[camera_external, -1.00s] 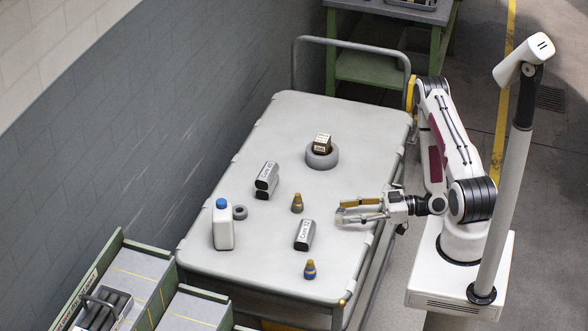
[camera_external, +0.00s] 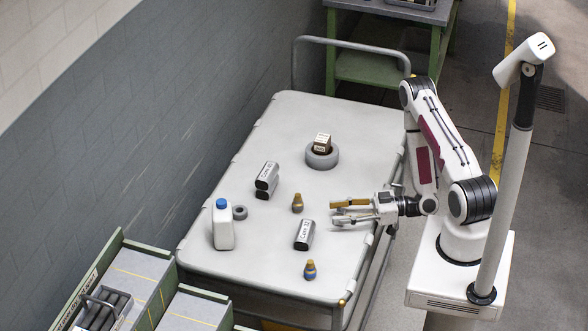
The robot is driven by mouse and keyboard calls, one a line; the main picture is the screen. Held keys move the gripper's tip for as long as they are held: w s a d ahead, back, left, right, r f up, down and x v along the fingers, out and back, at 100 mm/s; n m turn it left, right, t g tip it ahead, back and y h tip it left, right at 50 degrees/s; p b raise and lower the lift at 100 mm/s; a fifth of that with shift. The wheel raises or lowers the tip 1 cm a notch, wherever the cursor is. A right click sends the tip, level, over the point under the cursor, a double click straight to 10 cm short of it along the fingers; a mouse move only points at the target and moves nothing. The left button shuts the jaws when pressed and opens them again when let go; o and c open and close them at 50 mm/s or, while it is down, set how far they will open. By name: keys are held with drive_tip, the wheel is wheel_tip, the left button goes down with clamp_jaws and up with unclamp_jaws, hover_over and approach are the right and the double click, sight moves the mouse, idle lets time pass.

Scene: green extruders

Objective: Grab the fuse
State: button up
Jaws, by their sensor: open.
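Two small tapered pieces look like fuses, though I cannot tell which one is meant. A brass-brown one (camera_external: 297,202) stands upright near the middle of the cart top. A brown one with a blue band (camera_external: 310,269) stands near the front edge. My gripper (camera_external: 334,211) is open and empty, with its fingers pointing left. It is just right of the brass-brown piece and apart from it. The blue-banded piece is farther below in the picture. I cannot tell the exact height of the fingers above the cart top.
A dark labelled cylinder block (camera_external: 305,235) lies just below-left of my gripper. Two similar stacked ones (camera_external: 266,180), a white bottle with blue cap (camera_external: 222,224) and a small ring (camera_external: 240,212) are left. A grey ring (camera_external: 322,161) holds a small box (camera_external: 322,142) at the back.

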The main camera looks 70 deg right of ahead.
sight(341, 208)
clamp_jaws()
drive_tip(key=shift+r, duration=0.2)
drive_tip(key=shift+r, duration=1.55)
drive_tip(key=f+v, duration=0.1)
drive_tip(key=v, duration=1.7)
idle(0.5)
